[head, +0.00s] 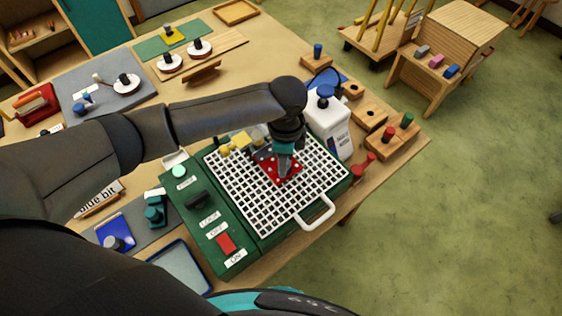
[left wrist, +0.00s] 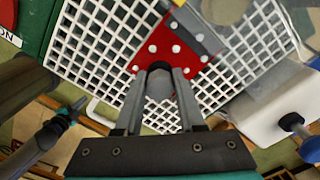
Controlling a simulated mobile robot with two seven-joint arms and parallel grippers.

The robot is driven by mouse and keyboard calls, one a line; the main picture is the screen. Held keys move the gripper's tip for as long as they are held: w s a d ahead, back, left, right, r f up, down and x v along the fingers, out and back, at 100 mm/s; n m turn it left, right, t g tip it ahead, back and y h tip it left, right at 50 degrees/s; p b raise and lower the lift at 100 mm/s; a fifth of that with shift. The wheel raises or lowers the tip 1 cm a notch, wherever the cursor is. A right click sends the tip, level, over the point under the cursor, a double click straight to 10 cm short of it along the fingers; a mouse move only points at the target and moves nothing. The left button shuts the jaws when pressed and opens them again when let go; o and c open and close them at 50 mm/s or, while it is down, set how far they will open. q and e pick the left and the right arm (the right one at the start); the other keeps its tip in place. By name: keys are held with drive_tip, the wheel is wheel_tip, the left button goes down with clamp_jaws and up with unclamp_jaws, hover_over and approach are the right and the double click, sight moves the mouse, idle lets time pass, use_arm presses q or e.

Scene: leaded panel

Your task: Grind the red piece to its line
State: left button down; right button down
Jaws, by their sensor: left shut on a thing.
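The grinder (head: 180,216) is a green box with a white grid top (head: 245,205). The red piece (head: 270,172), a flat red plate with white dots, lies on or just over the grid near its back middle. It also shows in the left wrist view (left wrist: 187,63). My left gripper (head: 284,160) is above it, shut on a grey knob (left wrist: 159,83) that stands up from the red piece. A grey block (left wrist: 203,30) borders the piece's upper right in the wrist view. The line is not readable here.
A white bottle with a blue top (head: 327,120) stands close behind the grid's right corner. A white handle loop (head: 316,214) juts from the front. The control strip has a red switch (head: 226,243). Wooden peg blocks (head: 390,138) stand to the right. A blue piece (head: 116,230) lies left.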

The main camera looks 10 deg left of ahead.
sight(271, 176)
use_arm(q)
drive_tip(key=shift+w+d, duration=0.6)
drive_tip(key=shift+w, duration=0.2)
drive_tip(key=shift+s, duration=0.1)
drive_tip(key=shift+s+a+p, duration=0.95)
drive_tip(key=shift+s+p, duration=0.05)
drive_tip(key=shift+p, duration=0.05)
drive_tip(key=shift+a, duration=0.1)
drive_tip(key=shift+s+a+p, duration=0.3)
drive_tip(key=shift+s+a, duration=0.55)
drive_tip(key=shift+s, duration=0.25)
drive_tip(key=shift+w+d, duration=0.1)
drive_tip(key=shift+w+d+b, duration=0.4)
drive_tip(key=shift+w+d, duration=0.45)
drive_tip(key=shift+w, duration=0.2)
